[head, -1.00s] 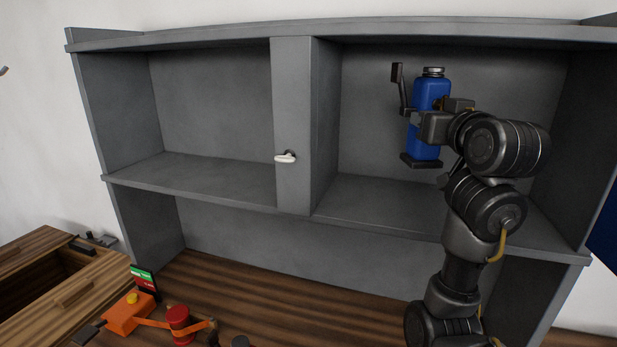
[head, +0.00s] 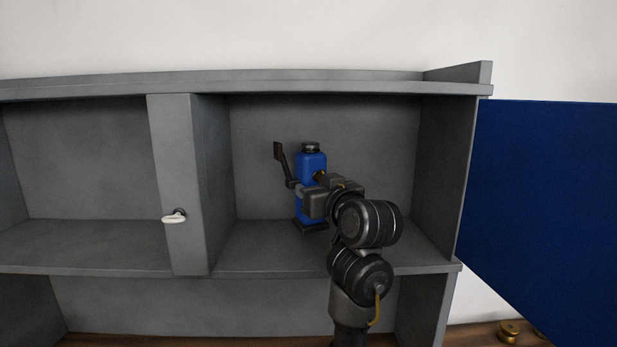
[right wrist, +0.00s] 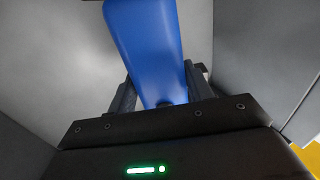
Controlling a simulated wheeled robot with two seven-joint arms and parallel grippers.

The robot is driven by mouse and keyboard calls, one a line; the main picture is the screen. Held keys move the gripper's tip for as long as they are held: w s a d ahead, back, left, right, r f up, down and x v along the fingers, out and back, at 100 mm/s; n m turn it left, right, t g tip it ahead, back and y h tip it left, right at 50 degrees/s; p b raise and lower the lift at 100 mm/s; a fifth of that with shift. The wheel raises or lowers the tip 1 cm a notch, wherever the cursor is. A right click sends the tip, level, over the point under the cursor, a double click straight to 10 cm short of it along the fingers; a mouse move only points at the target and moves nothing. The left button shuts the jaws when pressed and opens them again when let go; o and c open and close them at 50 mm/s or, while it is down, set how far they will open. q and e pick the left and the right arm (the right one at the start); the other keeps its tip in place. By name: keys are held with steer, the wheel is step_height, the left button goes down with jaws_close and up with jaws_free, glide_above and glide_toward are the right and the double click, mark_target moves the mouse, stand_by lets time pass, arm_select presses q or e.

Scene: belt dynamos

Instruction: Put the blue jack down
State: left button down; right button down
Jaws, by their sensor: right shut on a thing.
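The blue jack (head: 311,163) is a blue bottle-shaped body with a dark cap, a dark base and a dark lever on its left. It is upright inside the right compartment of the grey cabinet (head: 215,185). My right gripper (head: 306,196) is shut on its middle from the front right. In the right wrist view the jack's blue body (right wrist: 150,45) sits between the two fingers (right wrist: 160,95). The base is at or just above the compartment floor; I cannot tell if it touches. My left gripper is not in view.
A post with a white handle (head: 174,216) divides the left compartment from the right one. A blue door panel (head: 545,200) stands open at the right. The compartment floor (head: 250,255) is bare around the jack. Small brass things (head: 510,330) sit at the lower right.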

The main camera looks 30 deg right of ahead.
mark_target(315, 224)
steer(key=shift+d, duration=0.1)
step_height(315, 224, down, 3)
steer(key=shift+d+f, duration=0.1)
steer(key=shift+d, duration=0.05)
steer(key=shift+f, duration=0.3)
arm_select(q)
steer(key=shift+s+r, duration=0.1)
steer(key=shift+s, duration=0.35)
arm_select(e)
steer(key=shift+a, duration=0.2)
steer(key=shift+d, duration=0.1)
steer(key=shift+f, duration=0.2)
steer(key=c, duration=0.6)
jaws_free()
steer(key=shift+s, duration=0.1)
